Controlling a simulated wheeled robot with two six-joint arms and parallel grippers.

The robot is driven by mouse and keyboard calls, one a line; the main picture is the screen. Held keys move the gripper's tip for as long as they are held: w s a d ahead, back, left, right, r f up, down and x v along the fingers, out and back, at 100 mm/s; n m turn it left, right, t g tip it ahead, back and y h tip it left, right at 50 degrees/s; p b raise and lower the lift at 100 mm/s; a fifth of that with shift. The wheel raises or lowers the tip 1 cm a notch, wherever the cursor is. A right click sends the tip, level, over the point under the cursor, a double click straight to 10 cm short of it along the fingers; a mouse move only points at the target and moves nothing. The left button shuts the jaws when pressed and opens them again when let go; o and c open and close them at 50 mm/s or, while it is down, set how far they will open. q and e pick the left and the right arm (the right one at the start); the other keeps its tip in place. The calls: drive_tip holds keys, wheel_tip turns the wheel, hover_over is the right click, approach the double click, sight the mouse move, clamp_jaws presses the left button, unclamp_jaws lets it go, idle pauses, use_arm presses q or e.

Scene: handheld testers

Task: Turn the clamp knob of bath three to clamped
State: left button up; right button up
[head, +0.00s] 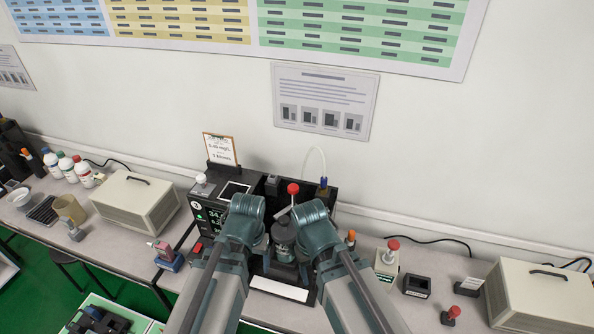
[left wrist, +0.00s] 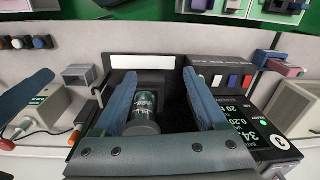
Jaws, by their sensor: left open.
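The black bath unit (head: 328,192) stands on the bench, with a lit screen (head: 213,216) at its left front. Its screen also shows in the left wrist view (left wrist: 245,150). A red ball-topped knob (head: 293,188) rises at its back; I cannot tell its setting. My left gripper (left wrist: 159,74) is open over the unit. A dark cylinder with greenish glass (left wrist: 146,102) stands between its fingers; I see no clear contact. In the head view the cylinder (head: 284,238) sits between my two arms. My right arm also reaches over the unit, but its gripper is hidden.
A beige box (head: 135,205) stands at left and another (head: 540,297) at right. A red-topped device (head: 388,260), a small black block (head: 417,286) and a red knob piece (head: 451,314) lie to the right. A blue-and-red device (head: 167,256) lies left of the unit.

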use_arm(q)
drive_tip(key=w+a+r+p, duration=0.1)
drive_tip(key=w+r+p, duration=0.3)
drive_tip(key=r+p, duration=0.55)
wheel_tip(320, 180, up, 9)
drive_tip(key=n+t+h+p, duration=0.1)
drive_tip(key=t+p, duration=0.3)
drive_tip(key=p, duration=0.2)
hover_over(293, 187)
drive_tip(key=s, duration=0.6)
drive_tip(key=shift+w+a+r, duration=0.15)
use_arm(e)
wheel_tip(293, 187, up, 17)
use_arm(q)
drive_tip(key=shift+b, duration=0.35)
use_arm(e)
drive_tip(key=shift+w+d, duration=0.1)
use_arm(q)
drive_tip(key=b+x, duration=1.2)
drive_tip(key=x, duration=0.2)
drive_tip(key=shift+w+r+b, duration=0.15)
drive_tip(key=shift+b, duration=0.15)
use_arm(e)
wheel_tip(293, 187, down, 13)
drive_tip(key=shift+r, duration=0.2)
